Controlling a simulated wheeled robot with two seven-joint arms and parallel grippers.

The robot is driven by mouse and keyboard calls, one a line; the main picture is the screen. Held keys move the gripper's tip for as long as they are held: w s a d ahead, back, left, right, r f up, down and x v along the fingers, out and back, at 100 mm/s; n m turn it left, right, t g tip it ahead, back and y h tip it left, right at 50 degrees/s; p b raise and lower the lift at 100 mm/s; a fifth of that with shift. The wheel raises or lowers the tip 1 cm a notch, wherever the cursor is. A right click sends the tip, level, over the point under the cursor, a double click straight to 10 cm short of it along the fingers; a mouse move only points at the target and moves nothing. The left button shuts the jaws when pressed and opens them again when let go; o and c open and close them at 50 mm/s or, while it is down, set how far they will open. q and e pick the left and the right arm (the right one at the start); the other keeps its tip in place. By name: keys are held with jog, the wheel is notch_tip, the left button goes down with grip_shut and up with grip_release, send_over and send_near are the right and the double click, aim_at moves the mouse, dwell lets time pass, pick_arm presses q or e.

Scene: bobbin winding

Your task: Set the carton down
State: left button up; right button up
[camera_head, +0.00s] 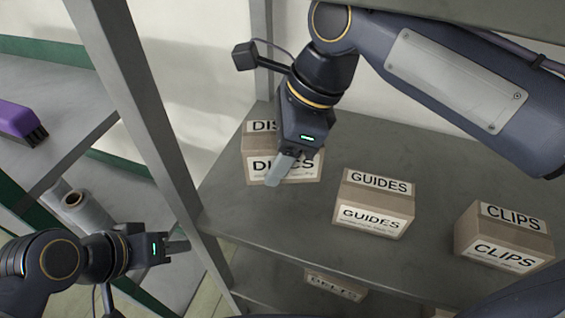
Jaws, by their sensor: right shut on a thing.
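A brown carton (258,143) with white labels, partly hidden, reads "DIS" on top and "DI…CS" in front. It is at the left end of the grey shelf (318,228), upright; whether its base touches the shelf is hard to tell. My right gripper (280,170) comes down from above and is shut on this carton, covering the middle of its labels. My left gripper (178,247) is low at the left, away from the carton, beside the shelf post. Its finger gap cannot be made out.
A GUIDES carton (373,204) and a CLIPS carton (503,238) stand to the right on the same shelf, with bare shelf between. Another carton (336,286) is on the shelf below. A grey post (150,110) rises at the left. A purple brush (17,121) lies on the left shelf.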

jog(key=shift+w+d, duration=0.3)
jog(key=shift+w, duration=0.65)
notch_tip(320, 180, down, 2)
jog(key=shift+f, duration=0.2)
notch_tip(320, 180, down, 4)
jog(key=shift+r, duration=0.2)
jog(key=shift+w+d+f, duration=0.1)
jog(key=shift+w+f, duration=0.1)
jog(key=shift+f, duration=0.3)
jog(key=shift+f, duration=0.2)
jog(key=o, duration=1.1)
jog(key=shift+c, duration=0.2)
